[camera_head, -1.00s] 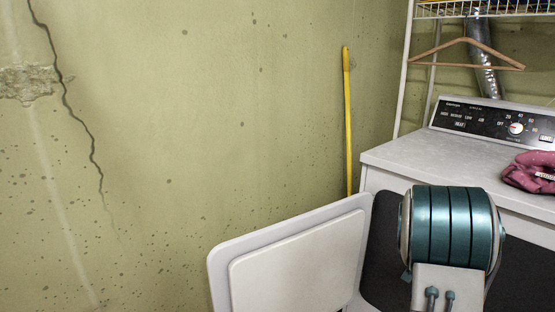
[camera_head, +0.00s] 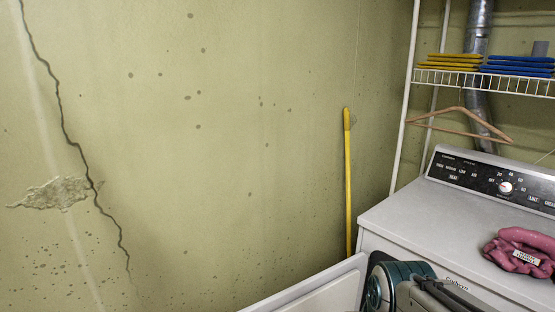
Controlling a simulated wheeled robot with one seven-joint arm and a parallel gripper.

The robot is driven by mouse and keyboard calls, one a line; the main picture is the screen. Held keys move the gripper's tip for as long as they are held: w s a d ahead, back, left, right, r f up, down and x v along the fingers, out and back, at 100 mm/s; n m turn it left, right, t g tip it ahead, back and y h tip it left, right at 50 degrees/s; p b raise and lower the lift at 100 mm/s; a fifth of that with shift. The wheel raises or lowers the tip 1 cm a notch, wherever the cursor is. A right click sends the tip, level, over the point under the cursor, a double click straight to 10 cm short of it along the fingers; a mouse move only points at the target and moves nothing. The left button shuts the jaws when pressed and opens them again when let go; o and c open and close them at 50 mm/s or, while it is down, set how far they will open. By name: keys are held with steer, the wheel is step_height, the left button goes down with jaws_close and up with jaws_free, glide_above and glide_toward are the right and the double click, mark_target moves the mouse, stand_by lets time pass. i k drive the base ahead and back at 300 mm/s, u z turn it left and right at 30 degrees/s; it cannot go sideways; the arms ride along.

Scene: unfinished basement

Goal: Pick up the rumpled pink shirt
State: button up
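The rumpled pink shirt (camera_head: 521,252) lies bunched on the white top of the dryer at the right edge of the head view. A small white label shows on its front. My arm, with a teal ribbed joint and dark grey link, shows at the bottom right, in front of the dryer and left of the shirt. My gripper's fingers are not in the picture.
The dryer (camera_head: 402,224) has a black control panel at its back. A wire shelf (camera_head: 480,80) above holds folded yellow and blue cloths. A wooden hanger (camera_head: 460,113) hangs below it. A yellow pole (camera_head: 348,185) leans on the cracked green wall. A white open door panel (camera_head: 318,290) stands at bottom centre.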

mark_target(518, 250)
steer(key=z, duration=1.55)
